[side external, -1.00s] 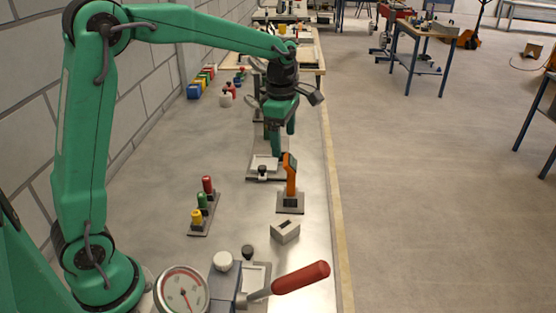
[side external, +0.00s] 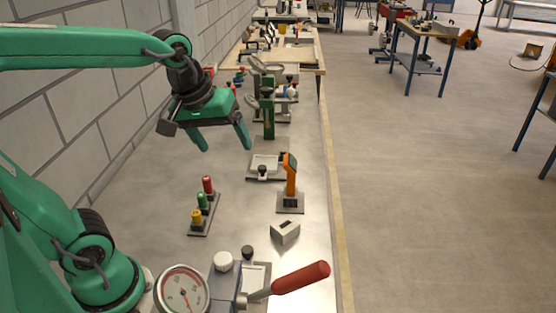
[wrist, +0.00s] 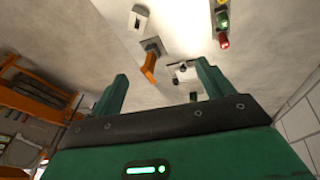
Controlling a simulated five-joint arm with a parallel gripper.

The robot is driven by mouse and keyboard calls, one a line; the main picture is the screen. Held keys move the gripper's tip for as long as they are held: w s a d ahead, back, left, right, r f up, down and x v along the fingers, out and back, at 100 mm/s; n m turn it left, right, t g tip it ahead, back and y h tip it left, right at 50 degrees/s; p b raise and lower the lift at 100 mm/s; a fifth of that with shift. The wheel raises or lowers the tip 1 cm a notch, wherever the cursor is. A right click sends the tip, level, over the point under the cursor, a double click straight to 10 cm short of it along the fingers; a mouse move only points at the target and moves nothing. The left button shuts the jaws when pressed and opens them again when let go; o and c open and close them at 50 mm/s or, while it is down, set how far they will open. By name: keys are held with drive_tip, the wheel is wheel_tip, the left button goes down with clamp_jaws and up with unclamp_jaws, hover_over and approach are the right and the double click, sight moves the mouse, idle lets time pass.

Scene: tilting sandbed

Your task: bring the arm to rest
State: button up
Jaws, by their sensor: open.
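My gripper (side external: 221,138) is open and empty. In the side external view it hangs in the air above the left part of the bench, near the block wall. Its two green fingers are spread apart and point down, clear of everything on the bench. In the wrist view the two fingers of my gripper (wrist: 160,88) stand apart, with bench items showing beyond them. My arm reaches in from the left edge of the side external view.
The bench (side external: 150,190) holds red, green and yellow buttons (side external: 203,200), an orange lever (side external: 291,175), a grey block (side external: 285,232), a dial gauge (side external: 182,292) and a red-handled lever (side external: 300,278). A white tray (side external: 265,163) and a green stand (side external: 268,120) lie further back. A block wall (side external: 110,80) runs along the left.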

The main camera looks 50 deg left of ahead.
drive_tip(key=s+f+m+t, duration=0.1)
drive_tip(key=s+f+m, duration=0.1)
drive_tip(key=s+m, duration=0.4)
drive_tip(key=shift+s+m, duration=0.35)
drive_tip(key=shift+m, duration=0.25)
